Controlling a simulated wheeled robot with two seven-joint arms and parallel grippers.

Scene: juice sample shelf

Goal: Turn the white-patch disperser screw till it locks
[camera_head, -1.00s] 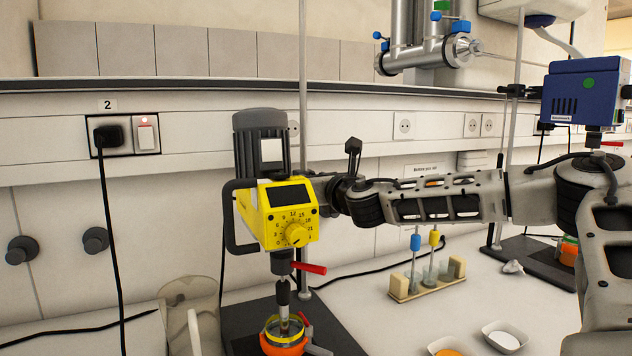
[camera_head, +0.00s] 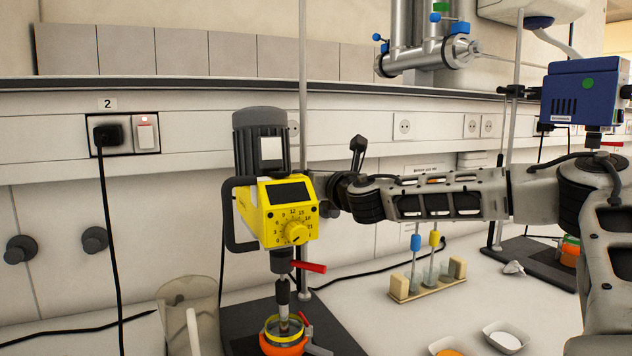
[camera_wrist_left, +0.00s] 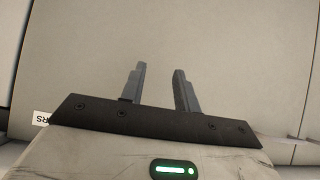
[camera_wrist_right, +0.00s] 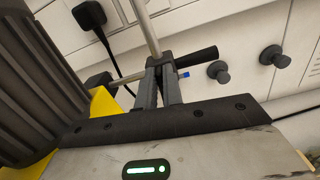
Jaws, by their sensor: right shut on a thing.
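The white-patch disperser (camera_head: 290,215) is yellow with a dark grey motor and a pale patch on the motor's front. It stands upright on a rod, its shaft reaching down into a vessel with an orange base (camera_head: 285,344). My right arm comes in from the right and ends behind the disperser's right side, so the head view hides the fingers. In the right wrist view my right gripper (camera_wrist_right: 162,86) is shut on the screw beside the rod; the fingers mostly hide it. My left gripper (camera_wrist_left: 160,88) is open and empty, facing a plain pale panel, and outside the head view.
A clear jug (camera_head: 190,310) stands left of the disperser. A tube rack (camera_head: 428,284) and small dishes (camera_head: 506,337) lie on the bench to the right. A blue device (camera_head: 585,92) stands farther right. A power cable (camera_head: 110,240) hangs at left.

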